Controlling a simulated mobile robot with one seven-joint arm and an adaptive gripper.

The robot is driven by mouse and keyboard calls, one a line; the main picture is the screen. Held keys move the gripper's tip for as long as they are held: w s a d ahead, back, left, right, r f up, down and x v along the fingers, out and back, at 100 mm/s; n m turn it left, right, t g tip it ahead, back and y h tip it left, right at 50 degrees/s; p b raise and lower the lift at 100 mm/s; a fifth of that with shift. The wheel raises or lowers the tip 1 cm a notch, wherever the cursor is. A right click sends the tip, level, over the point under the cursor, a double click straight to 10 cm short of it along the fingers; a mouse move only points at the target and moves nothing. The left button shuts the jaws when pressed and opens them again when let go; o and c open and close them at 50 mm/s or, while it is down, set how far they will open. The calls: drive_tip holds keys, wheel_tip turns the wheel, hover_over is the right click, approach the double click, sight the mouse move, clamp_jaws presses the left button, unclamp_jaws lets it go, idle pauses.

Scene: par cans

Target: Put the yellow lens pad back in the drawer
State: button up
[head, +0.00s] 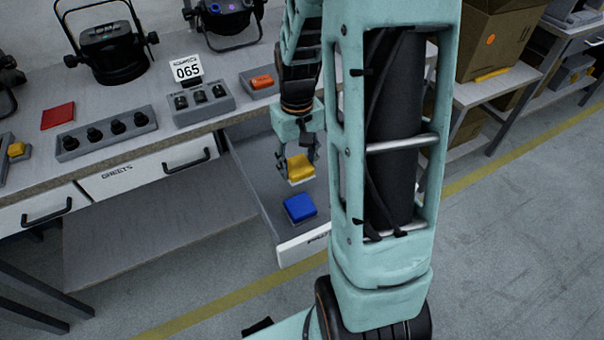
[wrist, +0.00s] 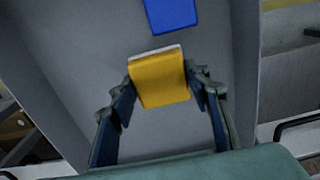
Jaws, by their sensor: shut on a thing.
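The yellow lens pad (head: 299,168) is held between the fingers of my gripper (head: 297,172), which is shut on it. It also shows in the wrist view (wrist: 159,79), with a finger against each side. The pad is over the open drawer (head: 262,192), whose grey floor (wrist: 85,50) fills much of the wrist view. I cannot tell whether its underside touches the floor. A blue pad (head: 300,207) lies in the drawer, nearer its front than the yellow pad; it shows at the top of the wrist view (wrist: 171,14).
Closed drawers (head: 135,170) are to the left. A cardboard box (head: 495,40) stands on a shelf at right.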

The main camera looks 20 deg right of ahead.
sight(302, 173)
drive_tip(key=shift+d+f, duration=0.35)
drive_tip(key=shift+f, duration=0.1)
drive_tip(key=shift+w+d+f+b, duration=0.15)
drive_tip(key=shift+f+b, duration=0.1)
drive_tip(key=shift+f, duration=0.7)
drive_tip(key=shift+s+d+f+b, duration=0.15)
drive_tip(key=shift+f+b, duration=0.1)
drive_tip(key=shift+f, duration=0.65)
drive_tip(key=shift+w, duration=0.1)
drive_tip(key=shift+f, duration=0.2)
drive_tip(key=o, duration=1.1)
drive_tip(key=shift+o, duration=0.2)
drive_tip(key=shift+r, duration=0.15)
wheel_tip(302, 173, up, 12)
drive_tip(key=p, duration=0.2)
drive_tip(key=shift+p, duration=0.35)
drive_tip(key=shift+w+r, duration=0.1)
